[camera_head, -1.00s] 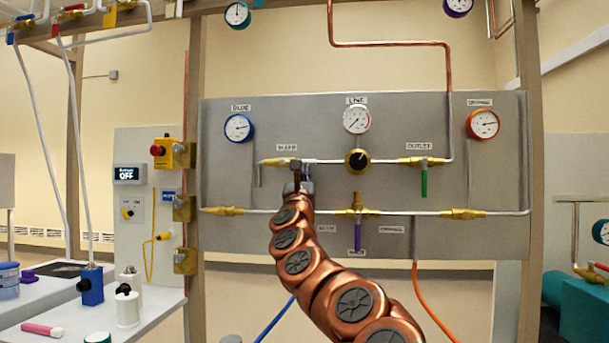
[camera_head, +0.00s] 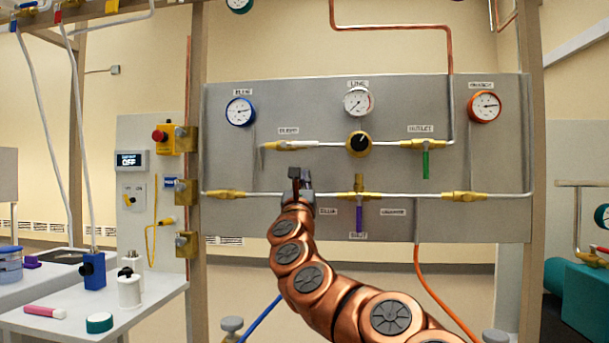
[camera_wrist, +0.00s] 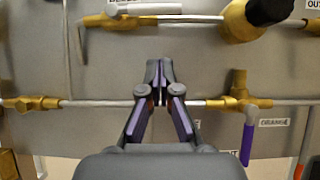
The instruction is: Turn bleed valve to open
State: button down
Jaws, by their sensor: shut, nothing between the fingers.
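The bleed valve (camera_head: 284,146) is a brass body on the upper pipe at the panel's left, under a small label. In the wrist view the bleed valve (camera_wrist: 118,22) is at the upper left, with a pale bar (camera_wrist: 148,8) running right from it, parallel to the pipe. This bar looks like its lever; the head view is too small to confirm it. My gripper (camera_head: 300,174) is below the valve, in front of the lower pipe, apart from the valve. In the wrist view my gripper (camera_wrist: 159,66) has its fingertips together, with nothing held.
A black-knobbed brass regulator (camera_head: 359,144) and a green-levered valve (camera_head: 426,146) lie further right. A purple-levered valve (camera_head: 358,190) is on the lower pipe (camera_head: 275,195), right of my gripper. A white bench (camera_head: 125,303) stands at the lower left.

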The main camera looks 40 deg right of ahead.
jog(key=v, duration=0.6)
jog(key=shift+a, duration=0.2)
jog(key=shift+w+r, duration=0.1)
dwell(0.4)
